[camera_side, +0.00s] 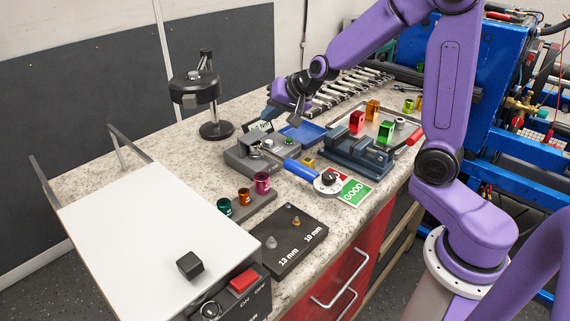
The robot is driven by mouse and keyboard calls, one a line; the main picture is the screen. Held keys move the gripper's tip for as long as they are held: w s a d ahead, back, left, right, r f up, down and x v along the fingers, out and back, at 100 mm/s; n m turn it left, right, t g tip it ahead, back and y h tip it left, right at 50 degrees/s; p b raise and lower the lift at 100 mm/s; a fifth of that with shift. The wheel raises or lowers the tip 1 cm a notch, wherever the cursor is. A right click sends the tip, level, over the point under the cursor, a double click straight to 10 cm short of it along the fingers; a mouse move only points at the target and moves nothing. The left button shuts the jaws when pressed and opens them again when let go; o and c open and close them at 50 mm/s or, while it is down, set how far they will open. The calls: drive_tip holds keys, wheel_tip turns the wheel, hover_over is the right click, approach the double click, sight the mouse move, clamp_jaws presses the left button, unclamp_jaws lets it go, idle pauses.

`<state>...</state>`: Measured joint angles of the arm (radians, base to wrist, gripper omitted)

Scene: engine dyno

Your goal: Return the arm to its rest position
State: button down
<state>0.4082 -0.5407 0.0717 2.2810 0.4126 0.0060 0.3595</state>
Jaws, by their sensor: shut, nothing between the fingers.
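My purple arm reaches in from the upper right over the granite bench. My gripper (282,115) is dark grey, points down, and is shut and empty. It hangs above the back of the bench, near the grey instrument with a small display (240,158) and a blue tray (312,132). The fingertips are small in this view, and their exact height above the bench is hard to tell.
A vise (350,152) with a red block (356,122) and a green block (385,131) are right of my gripper. A black stand (214,130) is left. Wrenches (350,83) lie behind. A white-topped box (140,230) fills the front left.

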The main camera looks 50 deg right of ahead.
drive_tip(key=s+a+f+n+g+y, duration=0.1)
drive_tip(key=s+a+n+g, duration=0.3)
drive_tip(key=s, duration=0.5)
drive_tip(key=s+a+f+n+g+y, duration=0.1)
drive_tip(key=s+a+n+g+y, duration=0.1)
drive_tip(key=s+a+n, duration=0.55)
drive_tip(key=s+d+n+g+h, duration=0.1)
drive_tip(key=s+d+n+h, duration=0.1)
drive_tip(key=s, duration=0.7)
drive_tip(key=s+d+n+g+h, duration=0.1)
drive_tip(key=s+d+n, duration=0.3)
drive_tip(key=s, duration=0.5)
drive_tip(key=shift+s+f+n+g+h, duration=0.3)
drive_tip(key=shift+s+n+g+h, duration=0.1)
drive_tip(key=shift+n, duration=0.85)
drive_tip(key=shift+d, duration=0.1)
